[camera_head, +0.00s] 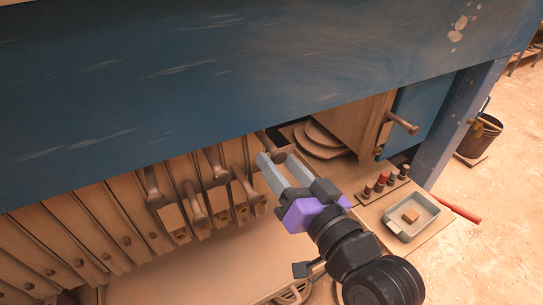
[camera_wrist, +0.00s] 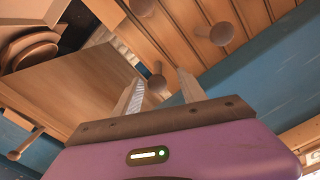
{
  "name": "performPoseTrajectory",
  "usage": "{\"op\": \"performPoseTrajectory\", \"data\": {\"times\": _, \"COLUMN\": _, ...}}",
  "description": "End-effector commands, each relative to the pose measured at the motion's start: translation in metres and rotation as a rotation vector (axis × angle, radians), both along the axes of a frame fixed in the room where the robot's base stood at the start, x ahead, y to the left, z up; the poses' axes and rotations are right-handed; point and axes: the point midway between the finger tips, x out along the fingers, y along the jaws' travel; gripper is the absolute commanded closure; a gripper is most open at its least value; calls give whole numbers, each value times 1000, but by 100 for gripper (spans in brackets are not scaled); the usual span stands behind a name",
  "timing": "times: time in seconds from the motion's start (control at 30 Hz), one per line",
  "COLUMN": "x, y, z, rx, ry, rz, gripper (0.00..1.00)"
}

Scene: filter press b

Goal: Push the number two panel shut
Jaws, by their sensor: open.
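A row of upright wooden panels (camera_head: 128,215) with knobbed handles hangs under a blue beam. No numbers are readable, so I cannot tell which panel is number two. The handled panel at the row's right end (camera_head: 256,185) is closest to my gripper (camera_head: 277,163). The gripper is open and empty, its two grey fingers pointing up and left at that end of the row. In the wrist view, a round wooden knob (camera_wrist: 157,81) shows between the open fingers (camera_wrist: 160,86), and other knobs (camera_wrist: 220,34) show beyond. I cannot tell whether the fingers touch anything.
The blue beam (camera_head: 220,80) runs overhead. Right of the gripper, a wooden block (camera_head: 350,122) with a side handle (camera_head: 402,123) stands beyond a gap holding round discs (camera_head: 322,133). A shelf carries small bottles (camera_head: 380,183) and a grey tray (camera_head: 412,232). A bucket (camera_head: 478,138) stands farther right.

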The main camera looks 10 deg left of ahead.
Motion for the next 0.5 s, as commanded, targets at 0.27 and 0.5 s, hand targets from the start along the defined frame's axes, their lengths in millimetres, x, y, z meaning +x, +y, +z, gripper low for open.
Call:
{"op": "performPoseTrajectory", "data": {"times": 0.27, "x": -22, "y": -14, "z": 0, "rx": -1, "ry": -1, "rz": 1, "gripper": 51}}
{"op": "performPoseTrajectory", "data": {"times": 0.5, "x": -23, "y": -15, "z": 0, "rx": -1, "ry": -1, "rz": 1, "gripper": 51}}
